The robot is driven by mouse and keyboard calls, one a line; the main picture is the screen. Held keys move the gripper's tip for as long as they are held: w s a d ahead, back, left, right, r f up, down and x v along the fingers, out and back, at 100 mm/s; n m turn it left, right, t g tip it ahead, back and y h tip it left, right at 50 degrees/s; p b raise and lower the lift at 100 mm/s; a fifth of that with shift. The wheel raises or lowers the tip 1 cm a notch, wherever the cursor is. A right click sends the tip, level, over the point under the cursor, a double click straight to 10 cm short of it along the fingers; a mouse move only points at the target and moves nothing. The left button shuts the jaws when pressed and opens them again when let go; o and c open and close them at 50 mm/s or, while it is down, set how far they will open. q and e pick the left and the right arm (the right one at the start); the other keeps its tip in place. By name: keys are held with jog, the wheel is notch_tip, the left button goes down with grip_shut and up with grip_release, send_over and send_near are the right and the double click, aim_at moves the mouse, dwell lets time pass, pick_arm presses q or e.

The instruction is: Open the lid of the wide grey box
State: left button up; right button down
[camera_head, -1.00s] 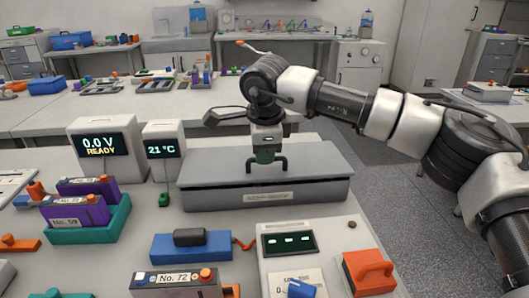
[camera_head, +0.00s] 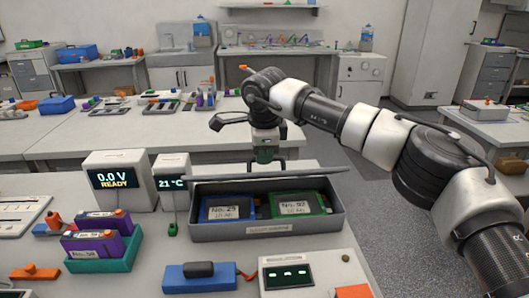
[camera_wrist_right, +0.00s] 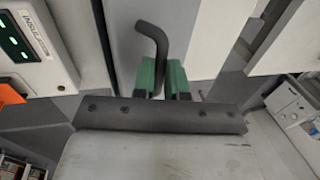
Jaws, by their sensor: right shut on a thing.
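The wide grey box (camera_head: 210,231) stands on the bench below my right gripper. Its lid (camera_head: 325,174) is raised and seen almost edge-on in the head view. The front of the box is open, showing a blue battery pack (camera_head: 227,208) and a green battery pack (camera_head: 297,204) inside. My right gripper (camera_head: 265,160) is shut on the dark lid handle (camera_head: 281,164) above the box. In the right wrist view its green fingers (camera_wrist_right: 163,80) close around the bent black handle (camera_wrist_right: 154,37). My left gripper is out of view.
Left of the box stand the voltage display (camera_head: 117,183) and temperature display (camera_head: 172,192). A teal tray (camera_head: 103,262) with purple batteries is at left. A blue block (camera_head: 200,276) and a panel (camera_head: 289,270) are in front. The aisle lies at right.

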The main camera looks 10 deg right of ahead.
jog(key=shift+w+d+f, duration=0.1)
jog(key=shift+f, duration=0.15)
jog(key=c, duration=1.6)
grip_release()
jog(key=o, duration=0.4)
jog(key=shift+w+f, duration=0.2)
jog(key=shift+w, duration=0.25)
jog(key=shift+o, duration=0.2)
jog(key=shift+s+r, duration=0.2)
jog(key=shift+r, duration=0.1)
jog(key=v, duration=1)
jog(key=shift+r, duration=0.25)
jog(key=shift+f, duration=0.15)
